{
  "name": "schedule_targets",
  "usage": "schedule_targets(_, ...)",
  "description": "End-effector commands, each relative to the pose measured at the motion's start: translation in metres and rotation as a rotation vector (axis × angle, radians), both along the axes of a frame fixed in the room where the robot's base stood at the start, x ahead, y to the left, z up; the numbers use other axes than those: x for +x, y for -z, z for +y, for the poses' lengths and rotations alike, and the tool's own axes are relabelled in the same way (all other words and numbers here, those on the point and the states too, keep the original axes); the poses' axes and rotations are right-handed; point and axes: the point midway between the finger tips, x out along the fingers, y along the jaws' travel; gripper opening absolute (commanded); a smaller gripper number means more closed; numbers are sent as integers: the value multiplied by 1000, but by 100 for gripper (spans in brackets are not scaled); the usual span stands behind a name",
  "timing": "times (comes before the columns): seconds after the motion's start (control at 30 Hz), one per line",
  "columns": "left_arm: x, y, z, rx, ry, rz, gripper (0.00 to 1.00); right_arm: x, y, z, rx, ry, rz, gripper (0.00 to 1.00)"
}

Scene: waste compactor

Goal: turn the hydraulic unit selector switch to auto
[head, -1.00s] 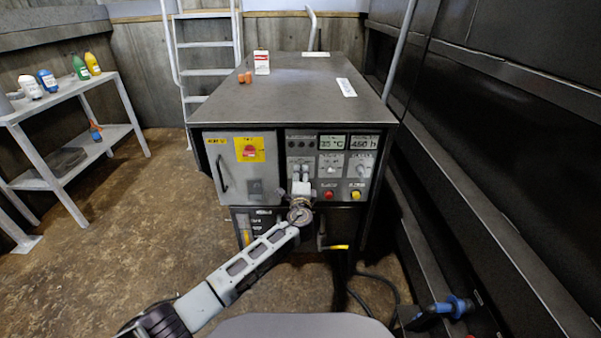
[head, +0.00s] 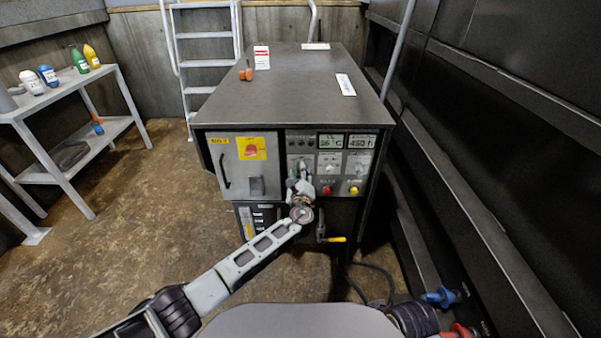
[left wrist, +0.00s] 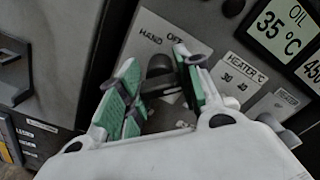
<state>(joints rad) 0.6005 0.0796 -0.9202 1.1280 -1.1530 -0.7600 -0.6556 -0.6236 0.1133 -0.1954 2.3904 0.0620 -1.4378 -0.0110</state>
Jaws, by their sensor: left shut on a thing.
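The hydraulic unit selector switch (left wrist: 158,68) is a dark knob on a light plate lettered HAND and OFF in the left wrist view. Any further lettering to the right is hidden by a finger, and I cannot tell exactly where the knob points. My left gripper (left wrist: 158,88) has its green-padded fingers on either side of the knob, shut on it. In the head view my left gripper (head: 299,182) reaches the control panel (head: 333,181) and covers the switch. My right gripper is not in view.
Right of the switch are the heater dial (head: 330,167), the oil display (head: 331,141), a red button (head: 327,190) and a yellow one (head: 353,191). The grey cabinet door (head: 230,180) is at the left. A yellow-handled lever (head: 334,239) sticks out below. Dark walls stand close on the right.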

Motion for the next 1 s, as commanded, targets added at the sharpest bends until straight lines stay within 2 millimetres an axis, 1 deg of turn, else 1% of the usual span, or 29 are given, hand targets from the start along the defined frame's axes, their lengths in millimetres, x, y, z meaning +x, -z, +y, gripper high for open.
schedule_targets(0.43,-1,2,-1,16,2,2,11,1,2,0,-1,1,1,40)
schedule_targets(0.47,-1,2,-1,16,2,2,37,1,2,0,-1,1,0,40)
schedule_targets(0.6,-1,2,-1,15,1,1,55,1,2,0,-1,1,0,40)
schedule_targets(0.63,-1,2,-1,15,1,1,57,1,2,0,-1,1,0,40)
schedule_targets(1.0,-1,1,0,13,1,1,57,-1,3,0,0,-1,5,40)
